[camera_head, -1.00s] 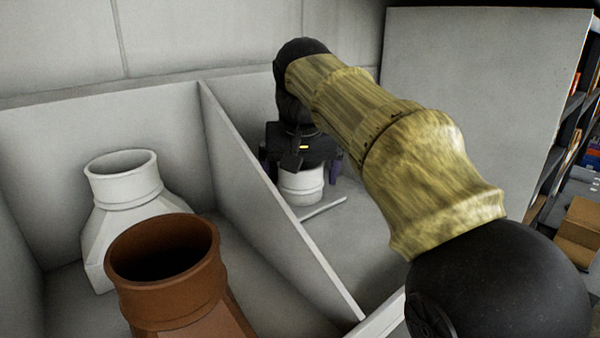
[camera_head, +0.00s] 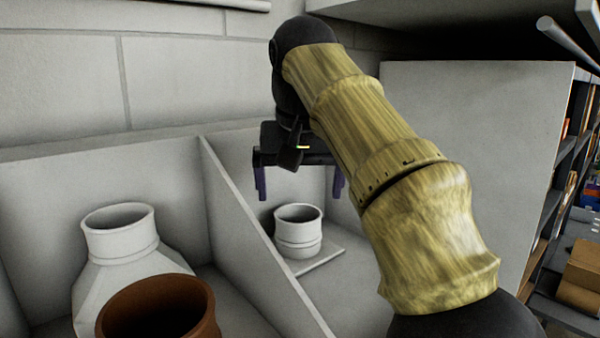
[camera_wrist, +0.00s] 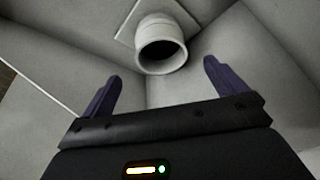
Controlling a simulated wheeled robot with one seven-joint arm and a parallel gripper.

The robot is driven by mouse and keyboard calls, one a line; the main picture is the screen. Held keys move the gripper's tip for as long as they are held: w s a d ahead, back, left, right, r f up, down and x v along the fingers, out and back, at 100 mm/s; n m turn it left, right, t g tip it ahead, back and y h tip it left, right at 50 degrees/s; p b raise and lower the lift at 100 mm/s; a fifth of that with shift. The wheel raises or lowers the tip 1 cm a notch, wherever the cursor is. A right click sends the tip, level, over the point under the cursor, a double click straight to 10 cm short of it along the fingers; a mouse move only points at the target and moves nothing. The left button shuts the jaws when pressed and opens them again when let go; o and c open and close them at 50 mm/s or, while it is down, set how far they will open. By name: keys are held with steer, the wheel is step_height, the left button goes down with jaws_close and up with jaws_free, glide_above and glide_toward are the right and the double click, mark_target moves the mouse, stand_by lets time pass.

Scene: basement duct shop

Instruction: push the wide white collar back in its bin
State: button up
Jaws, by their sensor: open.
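The wide white collar (camera_head: 298,230) is a short white round piece with a ridge around it and a square flange (camera_head: 312,262) at its base. It stands upright in the right bin (camera_head: 355,300), near the dividing wall. In the wrist view the collar (camera_wrist: 160,45) shows at the top, its dark opening facing the camera. My gripper (camera_head: 300,190) is open and empty, with its purple fingers apart, above and behind the collar in the head view. In the wrist view the gripper's fingers (camera_wrist: 158,80) do not touch it.
A thin dividing wall (camera_head: 255,225) separates this bin from the left one. The left bin holds a white square-to-round piece (camera_head: 120,245) and a brown round-necked piece (camera_head: 160,310). A tall grey panel (camera_head: 480,130) and shelves (camera_head: 570,170) stand at right.

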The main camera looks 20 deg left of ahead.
steer(key=shift+v, duration=1.1)
